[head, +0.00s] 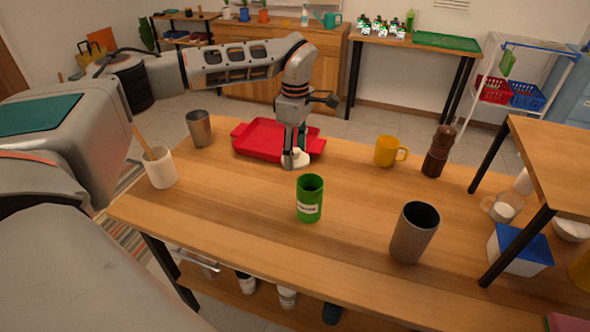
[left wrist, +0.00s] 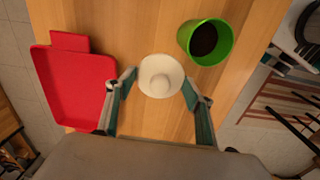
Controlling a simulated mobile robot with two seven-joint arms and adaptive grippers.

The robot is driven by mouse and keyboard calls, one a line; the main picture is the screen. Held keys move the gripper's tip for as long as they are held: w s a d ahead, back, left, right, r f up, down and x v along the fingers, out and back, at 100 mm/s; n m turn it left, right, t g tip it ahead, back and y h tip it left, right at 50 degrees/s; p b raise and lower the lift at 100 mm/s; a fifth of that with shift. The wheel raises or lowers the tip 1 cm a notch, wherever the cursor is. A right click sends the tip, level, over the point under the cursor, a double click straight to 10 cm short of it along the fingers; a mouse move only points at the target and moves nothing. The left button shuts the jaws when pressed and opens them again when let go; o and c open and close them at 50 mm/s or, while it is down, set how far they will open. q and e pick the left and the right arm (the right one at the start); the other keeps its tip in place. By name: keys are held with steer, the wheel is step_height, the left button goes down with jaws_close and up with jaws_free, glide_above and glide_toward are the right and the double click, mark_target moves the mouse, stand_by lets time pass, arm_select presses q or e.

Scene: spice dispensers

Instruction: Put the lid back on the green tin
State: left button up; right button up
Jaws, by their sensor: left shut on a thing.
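The green tin (head: 309,200) stands upright and open on the wooden table, with a white label on its front. In the left wrist view the tin (left wrist: 206,42) shows dark contents inside. The white lid (left wrist: 160,76) with a round knob is between the fingers of my left gripper (left wrist: 158,86). My left gripper (head: 294,160) is shut on the lid, behind the tin in the head view and apart from it. It is low over the table by the red tray's front edge; whether the lid touches the table I cannot tell. My right gripper is not in view.
A red tray (head: 259,138) lies behind the lid. A grey cup (head: 199,129), a white pot with a wooden utensil (head: 160,168), a yellow mug (head: 387,151), a pepper mill (head: 438,152) and a tall grey tumbler (head: 414,233) stand around. A raised shelf (head: 552,160) is at right.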

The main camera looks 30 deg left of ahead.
mark_target(295, 150)
arm_select(q)
step_height(295, 150, up, 8)
steer(key=shift+f+p, duration=0.15)
steer(key=shift+p, duration=0.15)
stand_by(0.3)
